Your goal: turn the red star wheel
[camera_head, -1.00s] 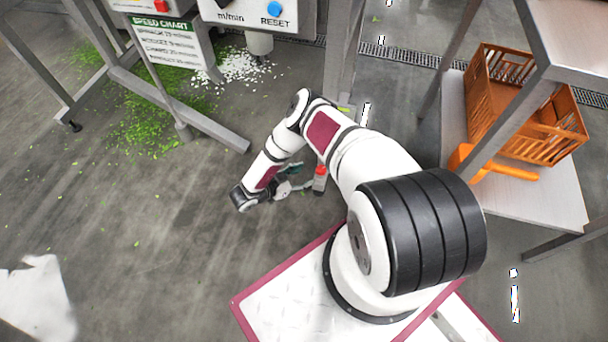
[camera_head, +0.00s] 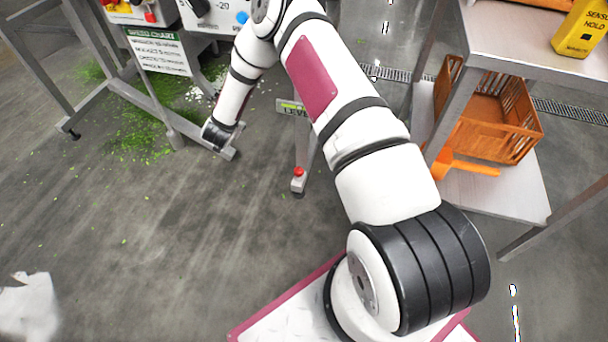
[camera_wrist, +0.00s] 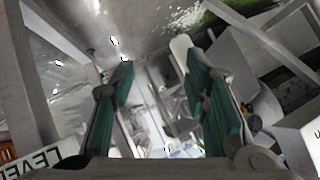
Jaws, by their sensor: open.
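A small red part (camera_head: 298,172) shows low on a grey machine leg in the head view, just above its foot. It may be the red star wheel, but it is too small to make out its shape. A LEVEL label (camera_head: 292,108) is higher on that leg. My gripper (camera_wrist: 155,56) shows in the wrist view with its two green-lined fingers apart and nothing between them. The head view does not show the gripper; only my wrist end shows, left of the leg.
A speed chart sign (camera_head: 160,52) and a control box (camera_head: 215,15) with a blue button are at upper left. A steel table with an orange crate (camera_head: 490,125) on its lower shelf and a yellow sign (camera_head: 580,28) on top stands at right.

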